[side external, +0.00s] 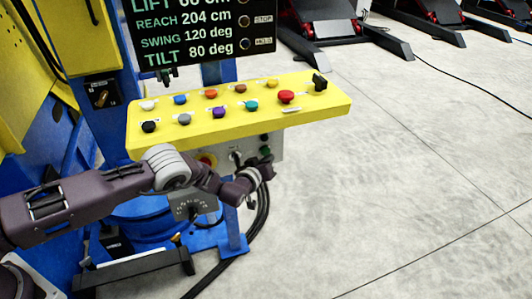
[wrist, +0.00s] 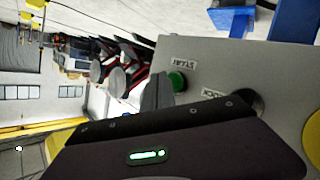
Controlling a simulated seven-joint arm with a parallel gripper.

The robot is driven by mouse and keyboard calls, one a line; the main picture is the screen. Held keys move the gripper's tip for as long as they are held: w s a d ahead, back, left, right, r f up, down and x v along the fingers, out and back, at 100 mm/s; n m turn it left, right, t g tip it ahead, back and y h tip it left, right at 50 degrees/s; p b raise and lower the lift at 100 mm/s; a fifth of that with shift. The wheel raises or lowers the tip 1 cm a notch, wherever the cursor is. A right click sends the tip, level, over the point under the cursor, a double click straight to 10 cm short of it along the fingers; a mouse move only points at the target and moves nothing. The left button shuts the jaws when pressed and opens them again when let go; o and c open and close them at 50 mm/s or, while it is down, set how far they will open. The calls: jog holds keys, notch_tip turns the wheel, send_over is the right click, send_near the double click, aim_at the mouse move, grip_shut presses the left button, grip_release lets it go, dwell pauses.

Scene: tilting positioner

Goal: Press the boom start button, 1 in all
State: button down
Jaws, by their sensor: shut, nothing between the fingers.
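A green button (wrist: 178,81) with a START label (wrist: 183,63) sits on a grey box face in the wrist view. My gripper (wrist: 156,94) is shut and empty, its grey fingertips just beside the green button; I cannot tell whether they touch it. In the side view my gripper (side external: 264,170) is at the front of the grey box (side external: 277,151), under the yellow console. A green button also shows there (side external: 265,150), just above the fingertips. Whether a boom label is on the box I cannot read.
The yellow console (side external: 330,103) carries several coloured buttons and a red knob (side external: 286,97), above my gripper. A red button on a yellow disc (side external: 207,160) is left on the box. A dark knob (wrist: 245,100) is near the green button. Black cables hang below.

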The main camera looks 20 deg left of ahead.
jog(key=shift+w+a, duration=0.2)
jog(key=shift+a, duration=0.05)
jog(key=shift+w+a, duration=0.35)
dwell(0.9)
jog(key=shift+s+d, duration=0.6)
jog(key=s+d, duration=0.3)
jog(key=shift+s+d, duration=0.3)
dwell(0.3)
dwell(0.6)
